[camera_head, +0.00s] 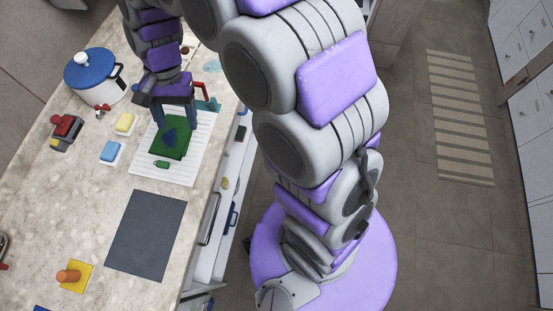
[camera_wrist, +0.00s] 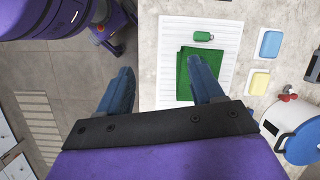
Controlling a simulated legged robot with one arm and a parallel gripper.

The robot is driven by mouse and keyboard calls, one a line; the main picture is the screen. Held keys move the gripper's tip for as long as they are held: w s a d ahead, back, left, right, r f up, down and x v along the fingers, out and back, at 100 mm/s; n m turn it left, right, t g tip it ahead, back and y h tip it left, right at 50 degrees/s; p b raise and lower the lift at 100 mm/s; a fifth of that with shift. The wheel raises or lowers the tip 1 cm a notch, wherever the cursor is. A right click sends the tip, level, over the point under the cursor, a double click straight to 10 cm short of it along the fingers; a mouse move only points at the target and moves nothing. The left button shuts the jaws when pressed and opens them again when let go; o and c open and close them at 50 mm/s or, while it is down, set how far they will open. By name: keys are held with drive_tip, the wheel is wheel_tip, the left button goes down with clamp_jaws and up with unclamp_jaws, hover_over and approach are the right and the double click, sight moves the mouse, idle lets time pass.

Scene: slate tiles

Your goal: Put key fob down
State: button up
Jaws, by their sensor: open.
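A small green object with a ring-like end, which looks like the key fob (camera_head: 162,164), lies on a white ribbed mat (camera_head: 200,135) on the counter. It also shows in the wrist view (camera_wrist: 204,36). Just beside it on the mat lies a larger dark green flat piece (camera_head: 172,150), with a dark blue patch on it in the head view. My gripper (camera_head: 175,118) is open, pointing down over the far part of the green piece. In the wrist view my gripper (camera_wrist: 160,68) has its fingers wide apart with nothing held between them.
A white pot with a blue lid (camera_head: 95,78), a yellow block (camera_head: 125,122), a blue block (camera_head: 110,150) and a red-and-grey item (camera_head: 66,130) stand left of the mat. A dark grey slab (camera_head: 146,235) lies nearer. The counter's right edge drops to open drawers (camera_head: 225,195).

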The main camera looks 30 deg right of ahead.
drive_tip(key=s+d+r+n+h, duration=0.1)
drive_tip(key=s+d+r+n, duration=0.1)
drive_tip(key=s+d, duration=0.5)
drive_tip(key=s+d+r+n+t+h, duration=0.1)
drive_tip(key=s+d+n, duration=0.2)
drive_tip(key=s+d, duration=0.5)
drive_tip(key=s, duration=0.8)
drive_tip(key=shift+d+r, duration=0.3)
drive_tip(key=shift+r, duration=0.05)
drive_tip(key=shift+o, duration=0.6)
drive_tip(key=shift+s+d+n, duration=0.25)
drive_tip(key=shift+s+n, duration=0.05)
drive_tip(key=shift+s, duration=0.2)
drive_tip(key=m+g+y, duration=0.2)
drive_tip(key=m+y, duration=0.1)
drive_tip(key=m, duration=0.5)
hover_over(162, 163)
drive_tip(key=w+d, duration=0.5)
wheel_tip(162, 163, down, 6)
drive_tip(key=b+x, duration=0.1)
drive_tip(key=x, duration=0.4)
drive_tip(key=b+x, duration=0.2)
drive_tip(key=x, duration=0.4)
drive_tip(key=w+b+x, duration=0.1)
drive_tip(key=b+x, duration=0.1)
drive_tip(key=x, duration=0.3)
drive_tip(key=shift+s+a+f, duration=0.1)
drive_tip(key=shift+s+f, duration=0.05)
drive_tip(key=shift+f, duration=0.25)
drive_tip(key=shift+c, duration=0.4)
